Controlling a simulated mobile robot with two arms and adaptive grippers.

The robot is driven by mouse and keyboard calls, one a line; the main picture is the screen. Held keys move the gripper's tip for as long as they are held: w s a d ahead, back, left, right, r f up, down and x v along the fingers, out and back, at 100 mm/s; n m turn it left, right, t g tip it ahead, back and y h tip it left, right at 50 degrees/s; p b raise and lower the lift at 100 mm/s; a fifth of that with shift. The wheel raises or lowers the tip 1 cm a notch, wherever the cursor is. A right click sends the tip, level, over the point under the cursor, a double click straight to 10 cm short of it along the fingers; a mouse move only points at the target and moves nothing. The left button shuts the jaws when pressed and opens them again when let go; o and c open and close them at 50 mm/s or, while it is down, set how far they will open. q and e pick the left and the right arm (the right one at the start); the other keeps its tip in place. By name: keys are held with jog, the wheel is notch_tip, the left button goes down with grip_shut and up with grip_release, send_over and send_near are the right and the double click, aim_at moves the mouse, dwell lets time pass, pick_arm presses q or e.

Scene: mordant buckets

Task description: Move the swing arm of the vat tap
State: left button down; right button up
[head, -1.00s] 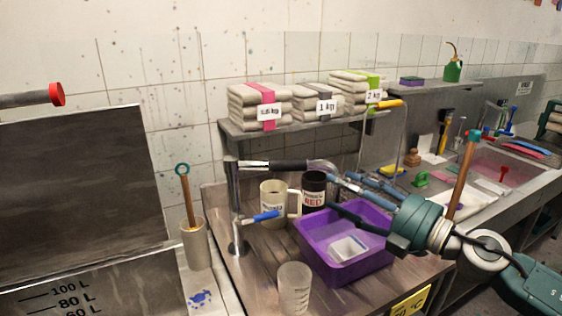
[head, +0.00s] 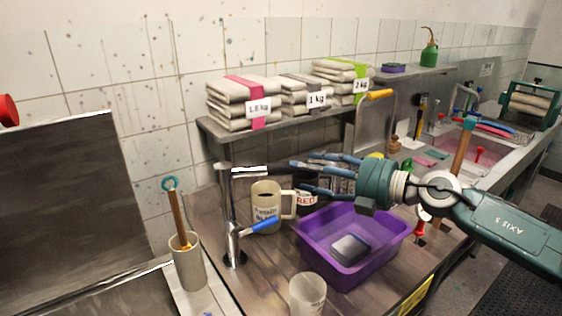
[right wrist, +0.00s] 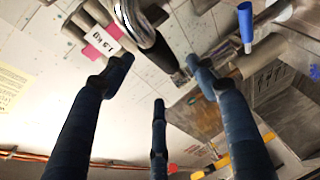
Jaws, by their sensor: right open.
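The vat tap (head: 232,215) is a metal post with a blue lever (head: 262,226), standing on the wooden counter. Its swing arm (head: 250,171) leaves the top of the post and points right; its far part is hard to make out near my fingers. My right gripper (head: 300,177) is open, its blue fingers pointing left at about the arm's height. In the right wrist view, a dark tube, seemingly the swing arm (right wrist: 150,40), lies between my spread fingertips, with no clear contact. The blue lever also shows there (right wrist: 245,25). My left gripper is not in view.
A purple tub (head: 320,258) holds a grey block. A shelf (head: 225,130) with folded cloth stacks hangs behind. A tall vat stands left.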

aim_at(282, 165)
jog(key=p+x, duration=0.1)
jog(key=x, duration=0.7)
jog(key=shift+d, duration=0.1)
grip_shut()
